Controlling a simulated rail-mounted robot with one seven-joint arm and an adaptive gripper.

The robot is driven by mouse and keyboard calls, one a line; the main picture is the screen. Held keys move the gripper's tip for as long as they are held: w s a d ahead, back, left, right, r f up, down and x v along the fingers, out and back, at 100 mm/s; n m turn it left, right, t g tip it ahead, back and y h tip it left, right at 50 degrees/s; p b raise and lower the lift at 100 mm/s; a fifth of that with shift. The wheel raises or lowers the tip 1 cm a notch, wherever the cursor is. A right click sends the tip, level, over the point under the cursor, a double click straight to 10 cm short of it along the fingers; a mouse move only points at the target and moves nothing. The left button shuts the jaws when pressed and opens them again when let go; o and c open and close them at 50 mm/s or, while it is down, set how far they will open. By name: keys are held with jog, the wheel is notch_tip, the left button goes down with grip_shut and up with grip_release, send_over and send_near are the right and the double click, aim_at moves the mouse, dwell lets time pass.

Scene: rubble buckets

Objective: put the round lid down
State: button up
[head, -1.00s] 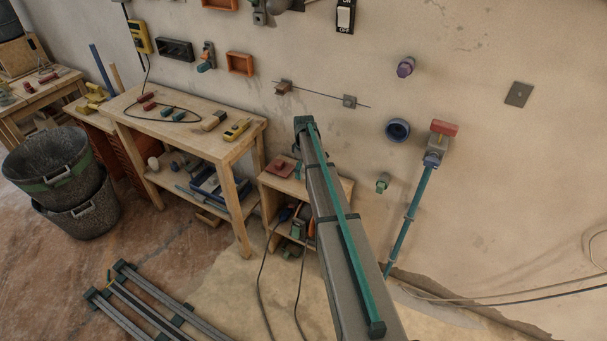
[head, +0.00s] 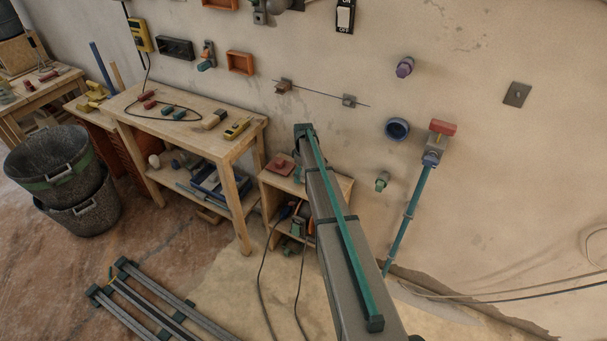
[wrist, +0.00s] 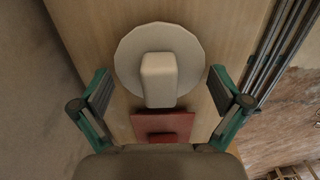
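In the wrist view the round lid (wrist: 190,52) is a pale disc with a blocky upright handle, resting on a wooden surface. My gripper (wrist: 161,91) is open, one finger on each side of the handle. Clear gaps show between the finger pads and the handle, so it holds nothing. In the head view my arm hides the round lid and the gripper's fingers.
A red square lid (wrist: 146,126) lies just below the round one in the wrist view; it also shows on the small wooden shelf (head: 336,190) in the head view. A workbench (head: 180,109) with tools stands to the left. The wall has several fittings, including a blue ring (head: 397,129).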

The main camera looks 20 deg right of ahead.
notch_tip(320, 180, up, 12)
jog(key=b, duration=0.2)
jog(key=shift+r+b, duration=0.15)
jog(key=shift+b, duration=0.15)
dwell(0.4)
jog(key=s+a+f+m, duration=0.2)
jog(key=s+a+f, duration=0.2)
jog(key=s+a, duration=0.6)
jog(key=s+a+f+m, duration=0.35)
jog(key=s+a, duration=0.25)
jog(key=s, duration=0.8)
jog(key=s+a+f+m, duration=0.2)
jog(key=s+a+f, duration=0.2)
jog(key=s+a, duration=0.5)
jog(key=s+f+g, duration=0.2)
jog(key=s+f, duration=0.4)
jog(key=s, duration=0.4)
jog(key=s+d+f+g, duration=0.1)
jog(key=s+f+g, duration=0.1)
jog(key=s+f, duration=0.4)
jog(key=s+f+g, duration=0.2)
jog(key=s+f, duration=0.4)
jog(key=s, duration=0.9)
jog(key=shift+d+f+g, duration=0.3)
jog(key=shift+d+g, duration=0.05)
jog(key=shift+g, duration=0.05)
